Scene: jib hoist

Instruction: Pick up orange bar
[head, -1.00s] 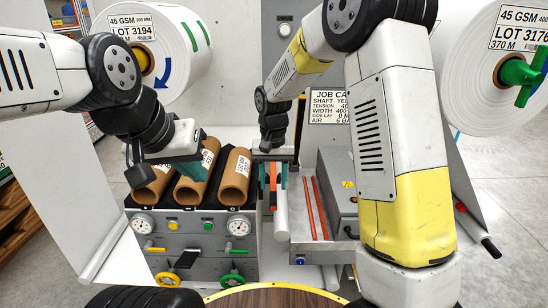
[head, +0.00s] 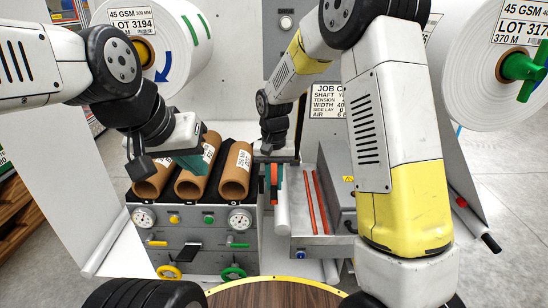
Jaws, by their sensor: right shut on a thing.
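My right gripper (head: 272,176) hangs over the left end of the grey tray. It is shut on an orange bar (head: 273,184), which stands upright between its green fingers. The upper part of the bar is hidden by the gripper. My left gripper (head: 186,163) is at the left, above the cardboard cores. One green finger shows; the other is hidden, so its opening cannot be told.
Two thin orange-red rods (head: 316,205) lie in the grey tray (head: 300,240). A white cylinder (head: 282,212) is beside the held bar. Several cardboard cores (head: 236,172) lie on a black rack above a gauge panel (head: 190,240). White rolls (head: 185,35) stand at both sides.

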